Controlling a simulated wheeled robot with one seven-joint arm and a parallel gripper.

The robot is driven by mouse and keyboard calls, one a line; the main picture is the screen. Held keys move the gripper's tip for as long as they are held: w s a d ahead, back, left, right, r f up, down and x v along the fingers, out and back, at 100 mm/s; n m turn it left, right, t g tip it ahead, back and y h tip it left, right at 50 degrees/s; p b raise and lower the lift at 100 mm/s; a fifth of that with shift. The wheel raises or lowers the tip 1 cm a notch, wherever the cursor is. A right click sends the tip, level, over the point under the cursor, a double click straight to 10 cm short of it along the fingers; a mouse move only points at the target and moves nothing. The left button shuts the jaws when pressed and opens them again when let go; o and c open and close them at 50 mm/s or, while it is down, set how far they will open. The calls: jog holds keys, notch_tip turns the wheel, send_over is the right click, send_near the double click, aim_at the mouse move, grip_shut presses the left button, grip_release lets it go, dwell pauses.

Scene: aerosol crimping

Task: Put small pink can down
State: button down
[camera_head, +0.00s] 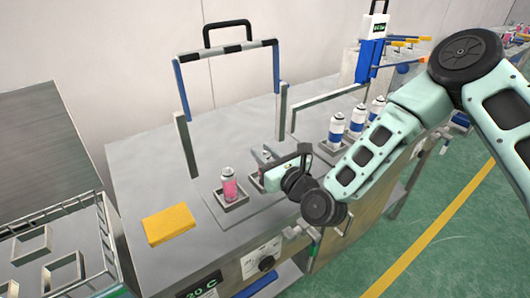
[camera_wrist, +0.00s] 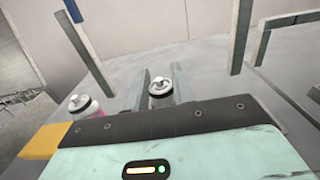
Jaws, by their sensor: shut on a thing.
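My gripper (camera_head: 270,158) is shut on a small can (camera_wrist: 160,88), whose pale domed top shows between the two fingers in the wrist view. In the head view that can is mostly hidden behind my gripper, so its height above the holder beneath cannot be told. A second small pink can (camera_head: 229,184) with a white top stands upright in a square holder (camera_head: 232,206), just left of my gripper. It also shows left of the fingers in the wrist view (camera_wrist: 80,103).
A yellow block (camera_head: 169,225) lies at the bench's front left. A blue and grey frame (camera_head: 181,100) stands behind. Several blue-and-white cans (camera_head: 336,131) stand in holders to the right. A wire basket (camera_head: 60,285) is at left. The bench (camera_head: 140,180) is clear at back left.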

jog(key=shift+f, duration=0.15)
jog(key=c, duration=1.2)
grip_release()
